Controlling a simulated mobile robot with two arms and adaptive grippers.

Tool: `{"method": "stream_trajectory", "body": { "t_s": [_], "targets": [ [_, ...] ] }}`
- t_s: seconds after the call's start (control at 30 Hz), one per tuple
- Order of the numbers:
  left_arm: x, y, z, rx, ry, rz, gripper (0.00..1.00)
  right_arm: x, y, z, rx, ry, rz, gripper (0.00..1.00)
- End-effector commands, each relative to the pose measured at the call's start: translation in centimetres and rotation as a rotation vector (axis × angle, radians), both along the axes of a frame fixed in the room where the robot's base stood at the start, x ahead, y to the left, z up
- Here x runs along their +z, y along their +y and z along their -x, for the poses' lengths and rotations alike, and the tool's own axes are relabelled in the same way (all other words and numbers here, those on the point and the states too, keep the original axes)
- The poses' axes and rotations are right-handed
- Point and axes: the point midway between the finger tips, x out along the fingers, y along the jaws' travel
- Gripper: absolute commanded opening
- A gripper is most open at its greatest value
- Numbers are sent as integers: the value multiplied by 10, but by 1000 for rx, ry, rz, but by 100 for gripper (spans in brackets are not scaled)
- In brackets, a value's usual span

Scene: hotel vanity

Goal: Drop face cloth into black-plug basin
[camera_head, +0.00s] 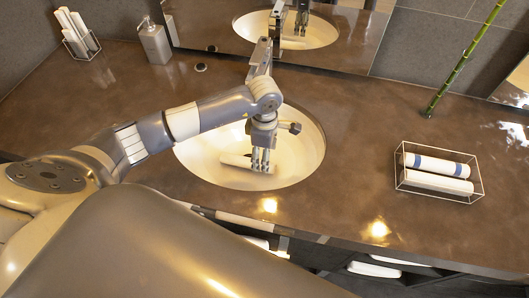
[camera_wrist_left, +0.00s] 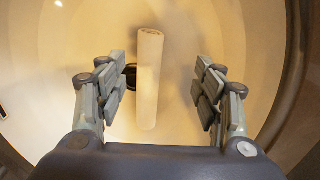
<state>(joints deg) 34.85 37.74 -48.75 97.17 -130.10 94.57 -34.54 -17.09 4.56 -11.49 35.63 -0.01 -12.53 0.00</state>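The rolled face cloth (camera_head: 238,161) is pale cream and lies in the white basin (camera_head: 308,160). In the left wrist view the roll (camera_wrist_left: 149,85) stretches away between my fingers, with visible gaps on both sides. The basin's black plug (camera_wrist_left: 130,75) shows beside the roll, partly hidden by it and by my left finger. My left gripper (camera_head: 261,161) points down into the basin, above the cloth. Its fingers (camera_wrist_left: 166,82) are open and hold nothing. My right gripper is not in view.
A faucet (camera_head: 258,58) stands behind the basin, close to my left arm. A wire basket with striped rolled cloths (camera_head: 440,166) is at the right. A soap dispenser (camera_head: 155,42) and another wire holder with rolls (camera_head: 78,33) stand at the back left. A bamboo stalk (camera_head: 463,62) rises at the back right.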

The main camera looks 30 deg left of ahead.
Motion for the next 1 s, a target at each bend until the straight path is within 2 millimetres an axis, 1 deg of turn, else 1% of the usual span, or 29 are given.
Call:
{"method": "stream_trajectory", "body": {
  "t_s": [0.23, 0.37, 0.47, 0.7, 0.8, 0.9, 1.0],
  "targets": [
    [1, 0, 0, 0, 0, 0, 62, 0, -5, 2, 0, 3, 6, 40],
    [12, 0, -1, 1, -3, 0, 62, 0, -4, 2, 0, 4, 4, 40],
    [30, 0, -2, -1, -6, 0, 62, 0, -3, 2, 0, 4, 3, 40],
    [82, 0, -2, -1, -6, 1, 62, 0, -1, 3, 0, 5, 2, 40],
    [99, 0, -1, -1, -4, -1, 62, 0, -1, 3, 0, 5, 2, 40],
    [111, 0, -1, 0, -3, 0, 62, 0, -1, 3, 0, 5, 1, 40],
    [117, 1, 0, 0, 0, -1, 62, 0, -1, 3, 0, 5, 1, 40]
  ]
}}
